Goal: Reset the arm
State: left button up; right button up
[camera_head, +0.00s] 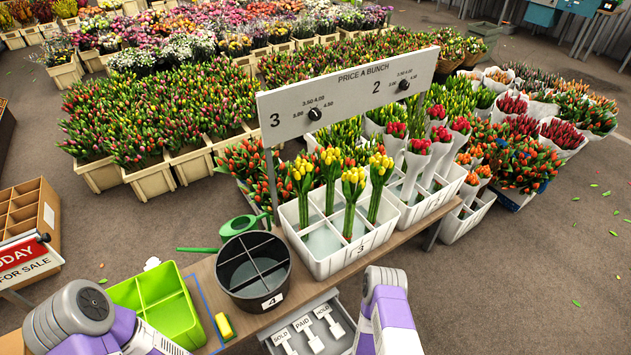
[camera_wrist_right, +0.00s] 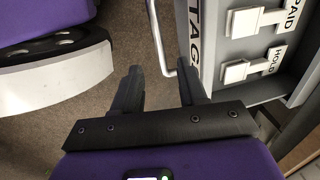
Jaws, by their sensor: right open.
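My right arm (camera_head: 385,305) reaches in from the bottom of the head view, beside the grey tag drawer. My left arm (camera_head: 80,315) is bent at the bottom left of the head view, in front of the green bin. Its gripper fingers are not visible.
The open drawer (camera_head: 342,344) holds tags marked sold, paid and hold. On the wooden bench stand a divided black bucket (camera_head: 245,290), a green bin (camera_head: 178,325), a yellow item (camera_head: 223,325), a watering can (camera_head: 240,226) and white crates (camera_head: 330,268) with tulip bunches. A price board (camera_head: 345,88) rises behind.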

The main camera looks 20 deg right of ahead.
jog(key=a+r+n+y, duration=0.1)
jog(key=a+r+n, duration=0.2)
jog(key=r, duration=0.5)
jog(key=w+a+r+n+g+y+p, duration=0.1)
jog(key=a+r+n, duration=0.2)
jog(key=r+n, duration=0.2)
jog(key=a+r+n+y, duration=0.1)
jog(key=a+r+n, duration=0.2)
jog(key=r, duration=0.9)
jog(key=shift+w+a+n+g+y, duration=0.3)
jog(key=shift+a+n, duration=0.05)
jog(key=shift+n, duration=0.25)
